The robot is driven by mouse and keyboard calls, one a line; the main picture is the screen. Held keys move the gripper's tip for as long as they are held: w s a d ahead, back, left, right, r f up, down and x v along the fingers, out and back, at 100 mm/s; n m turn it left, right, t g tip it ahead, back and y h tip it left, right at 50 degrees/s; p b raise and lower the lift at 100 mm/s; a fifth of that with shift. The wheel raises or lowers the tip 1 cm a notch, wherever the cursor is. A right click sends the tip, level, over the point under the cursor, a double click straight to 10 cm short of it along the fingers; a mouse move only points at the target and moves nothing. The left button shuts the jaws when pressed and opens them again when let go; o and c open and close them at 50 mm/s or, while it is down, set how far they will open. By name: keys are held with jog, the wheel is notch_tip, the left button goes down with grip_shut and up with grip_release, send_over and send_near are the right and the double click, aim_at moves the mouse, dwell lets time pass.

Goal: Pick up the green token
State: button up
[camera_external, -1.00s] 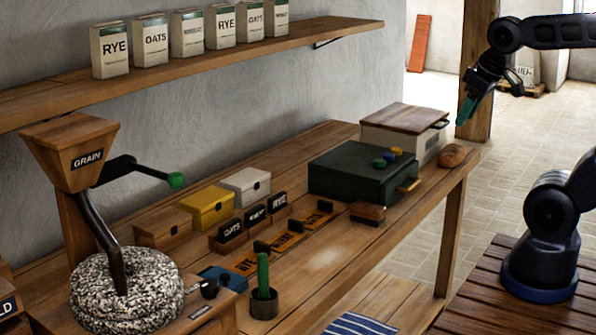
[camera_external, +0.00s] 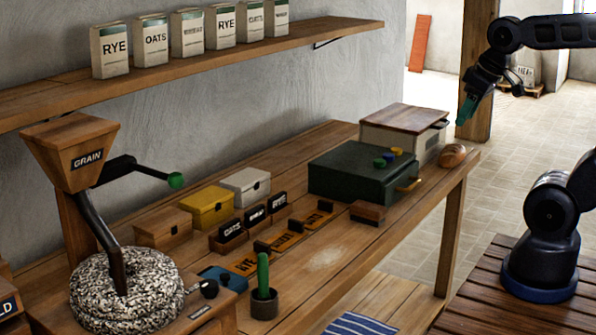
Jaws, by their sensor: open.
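The green token (camera_external: 379,162) lies on top of the dark green box (camera_external: 335,170), near its front right edge. A blue token (camera_external: 389,157) and a yellow token (camera_external: 397,151) lie close beside it in a row. My gripper (camera_external: 464,117) is open and empty. It hangs in the air up and to the right of the tokens, over the right end of the bench, with its teal fingers pointing down and left. It touches nothing that I can see.
A small wooden block (camera_external: 367,212) sits in front. A drawer handle (camera_external: 408,185) sticks out of the box. The shelf (camera_external: 200,72) hangs above, left.

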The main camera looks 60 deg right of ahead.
jog(key=shift+o, duration=0.6)
jog(key=m+g+h, duration=0.2)
jog(key=m, duration=0.7)
send_over(380, 160)
jog(key=s+a, duration=0.1)
jog(key=a, duration=0.1)
notch_tip(380, 160, down, 19)
jog(key=shift+d, duration=0.15)
jog(key=shift+s+x, duration=0.15)
jog(key=shift+x, duration=1.15)
jog(key=shift+s+x, duration=0.2)
jog(key=shift+x, duration=1.1)
jog(key=shift+c, duration=0.2)
